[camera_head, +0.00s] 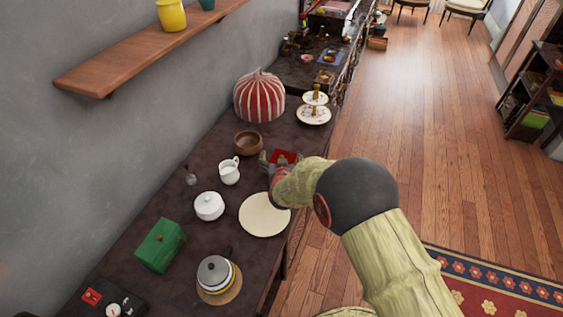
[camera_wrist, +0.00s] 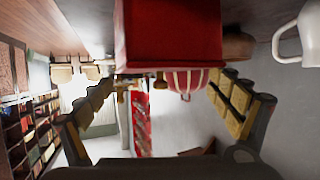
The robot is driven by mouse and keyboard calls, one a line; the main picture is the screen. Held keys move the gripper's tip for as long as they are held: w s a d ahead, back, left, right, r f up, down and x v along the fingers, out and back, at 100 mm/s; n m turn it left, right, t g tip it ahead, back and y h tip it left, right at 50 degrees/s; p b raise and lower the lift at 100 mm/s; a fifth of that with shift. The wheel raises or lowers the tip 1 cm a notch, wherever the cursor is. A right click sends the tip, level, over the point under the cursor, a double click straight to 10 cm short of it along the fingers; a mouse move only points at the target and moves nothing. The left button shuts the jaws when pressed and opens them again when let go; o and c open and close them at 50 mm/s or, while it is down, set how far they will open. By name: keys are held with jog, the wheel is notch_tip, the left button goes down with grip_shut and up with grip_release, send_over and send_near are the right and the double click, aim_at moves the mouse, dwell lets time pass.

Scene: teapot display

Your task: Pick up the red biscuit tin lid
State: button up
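A red square tin shape (camera_head: 285,156), which I take for the red biscuit tin lid, is on the dark counter (camera_head: 165,208) behind the cream plate. It also shows large at the top of the wrist view (camera_wrist: 168,35); I cannot tell where lid ends and tin begins. My gripper (camera_head: 268,160) is low over the counter right by it. In the wrist view my gripper (camera_wrist: 163,92) has its two padded fingers spread wide, with nothing held between them. The red shape lies ahead of the fingers, and contact is not visible. My arm partly hides it in the head view.
Close by are a brown bowl (camera_head: 248,142), a white mug (camera_head: 229,171), a cream round plate (camera_head: 264,215), a white lidded pot (camera_head: 209,206) and a striped red tea cosy (camera_head: 259,97). A tiered stand (camera_head: 314,108) is behind.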

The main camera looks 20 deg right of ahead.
jog(key=shift+s+f, duration=0.15)
jog(key=c, duration=1.9)
